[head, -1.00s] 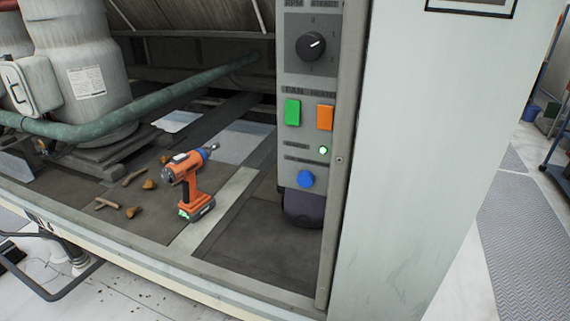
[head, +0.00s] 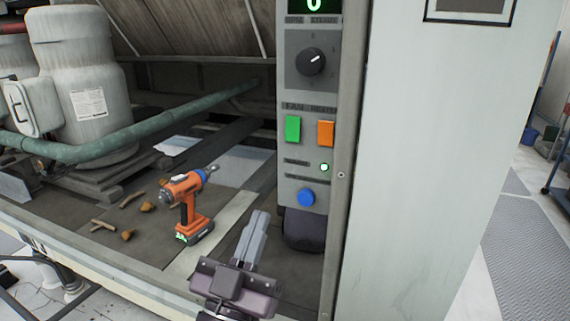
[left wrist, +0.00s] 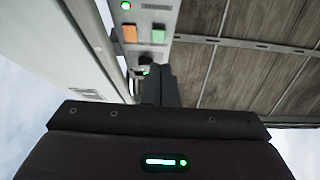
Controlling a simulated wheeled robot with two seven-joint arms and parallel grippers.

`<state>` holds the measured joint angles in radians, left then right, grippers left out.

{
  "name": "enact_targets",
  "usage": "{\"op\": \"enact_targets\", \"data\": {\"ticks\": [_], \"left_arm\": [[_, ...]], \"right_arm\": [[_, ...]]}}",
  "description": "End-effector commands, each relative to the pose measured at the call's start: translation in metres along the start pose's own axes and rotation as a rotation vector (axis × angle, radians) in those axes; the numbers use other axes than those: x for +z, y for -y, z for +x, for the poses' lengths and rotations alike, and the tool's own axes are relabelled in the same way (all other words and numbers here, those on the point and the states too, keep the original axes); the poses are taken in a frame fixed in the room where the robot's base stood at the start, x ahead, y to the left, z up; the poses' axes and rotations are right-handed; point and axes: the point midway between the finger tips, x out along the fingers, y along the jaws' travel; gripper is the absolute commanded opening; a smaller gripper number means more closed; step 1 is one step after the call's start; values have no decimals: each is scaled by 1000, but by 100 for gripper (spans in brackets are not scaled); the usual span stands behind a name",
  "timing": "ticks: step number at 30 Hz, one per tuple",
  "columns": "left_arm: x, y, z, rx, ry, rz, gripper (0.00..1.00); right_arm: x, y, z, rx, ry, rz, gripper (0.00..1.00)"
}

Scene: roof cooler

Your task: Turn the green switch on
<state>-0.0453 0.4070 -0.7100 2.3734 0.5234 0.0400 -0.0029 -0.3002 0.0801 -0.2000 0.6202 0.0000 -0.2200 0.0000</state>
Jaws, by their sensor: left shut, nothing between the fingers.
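The green switch (head: 293,129) is on the grey control panel (head: 308,90), left of an orange switch (head: 326,133) and below a black dial (head: 311,62). The green switch also shows in the left wrist view (left wrist: 158,36), beside the orange one. My left gripper (head: 257,222) is shut and empty. In the head view it is low in front of the panel, below and left of the green switch and apart from it. My right gripper is not in view.
A blue button (head: 306,197) and a small lit green lamp (head: 324,167) are below the switches. An orange drill (head: 188,205) stands on the floor of the unit, left of my gripper. A pale side panel (head: 430,160) rises at the right.

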Motion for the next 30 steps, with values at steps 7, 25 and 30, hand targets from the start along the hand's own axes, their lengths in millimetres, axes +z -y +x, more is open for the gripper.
{"op": "enact_targets", "data": {"ticks": [7,25,30], "left_arm": [[-22,-3,0,3,-68,-13,0],[-30,-2,58,2,-68,-11,0],[-32,-2,95,2,-67,-10,0]], "right_arm": [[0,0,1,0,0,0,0],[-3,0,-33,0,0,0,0],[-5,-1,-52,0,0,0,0]]}}
